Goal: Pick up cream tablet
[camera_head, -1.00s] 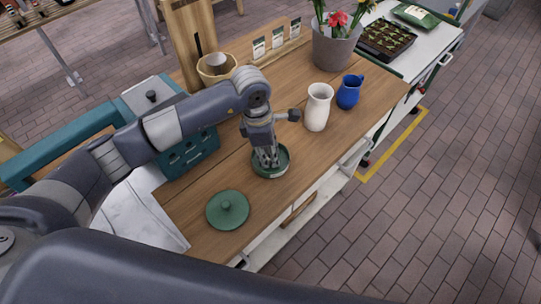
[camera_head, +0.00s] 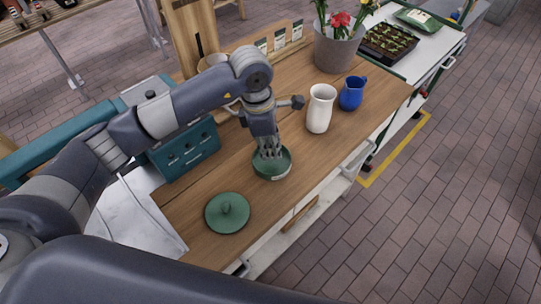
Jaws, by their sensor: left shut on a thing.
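My left gripper (camera_head: 268,153) points down at a small round green bowl (camera_head: 274,174) on the wooden worktop (camera_head: 226,166). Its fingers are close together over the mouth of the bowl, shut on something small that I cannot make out. The fingers and the bowl's wall hide most of the inside. I cannot see a cream tablet clearly. A round green lid (camera_head: 228,212) with a knob lies flat on the worktop, nearer than the bowl and to its left. My right gripper is not in view.
A white vase (camera_head: 320,108) and a blue jug (camera_head: 352,93) stand right of the left gripper. A grey flower pot (camera_head: 337,50) is behind them. A teal toolbox-like case (camera_head: 186,150) stands left. The worktop's front edge is close to the bowl.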

